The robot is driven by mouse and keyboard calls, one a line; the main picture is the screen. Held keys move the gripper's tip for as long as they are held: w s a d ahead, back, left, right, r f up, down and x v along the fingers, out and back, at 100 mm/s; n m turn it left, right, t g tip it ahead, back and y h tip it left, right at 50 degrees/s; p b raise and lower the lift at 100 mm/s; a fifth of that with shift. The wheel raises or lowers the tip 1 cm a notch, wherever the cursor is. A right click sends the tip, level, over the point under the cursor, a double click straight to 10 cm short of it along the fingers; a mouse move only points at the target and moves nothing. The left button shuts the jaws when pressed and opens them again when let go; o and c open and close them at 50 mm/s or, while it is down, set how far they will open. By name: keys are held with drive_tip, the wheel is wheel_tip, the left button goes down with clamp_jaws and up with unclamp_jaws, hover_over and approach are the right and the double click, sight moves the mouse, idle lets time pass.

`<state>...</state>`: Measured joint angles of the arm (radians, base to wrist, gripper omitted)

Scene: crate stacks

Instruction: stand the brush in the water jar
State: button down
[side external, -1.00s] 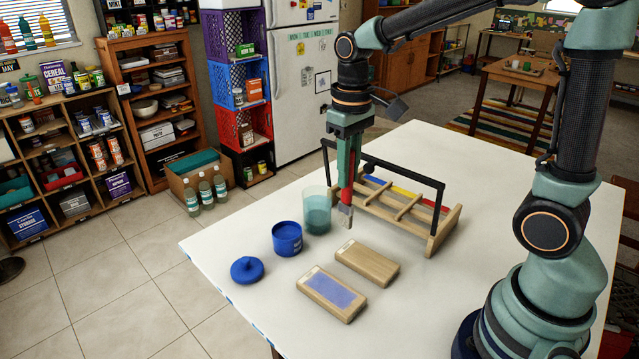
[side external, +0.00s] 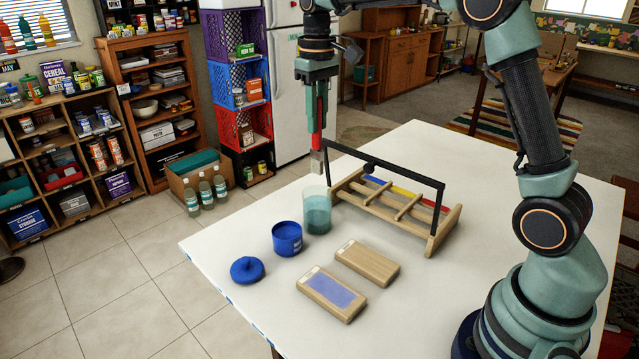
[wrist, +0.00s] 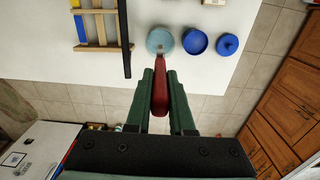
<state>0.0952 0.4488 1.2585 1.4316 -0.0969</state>
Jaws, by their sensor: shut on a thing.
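My gripper (side external: 318,112) is shut on the red brush (side external: 317,142). The brush hangs upright with its pale tip down. In the side view the tip is just above the rim of the water jar (side external: 317,222), a clear cup of teal water on the white table. In the wrist view the red brush (wrist: 160,92) lies between the green fingers of my gripper (wrist: 161,80). Its tip overlaps the near part of the water jar (wrist: 153,34) there. The brush appears clear of the jar; its exact centring over the opening is hard to tell.
A wooden rack (side external: 432,242) with a black handle (side external: 385,166) stands close right of the jar. A blue pot (side external: 287,243) and a blue lid (side external: 247,270) are to the left. Two blocks, one plain (side external: 367,264) and one purple-topped (side external: 332,294), lie in front.

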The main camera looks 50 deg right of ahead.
sight(317, 160)
drive_tip(key=shift+f, duration=6.2)
drive_tip(key=c, duration=0.7)
unclamp_jaws()
drive_tip(key=shift+r, duration=4.55)
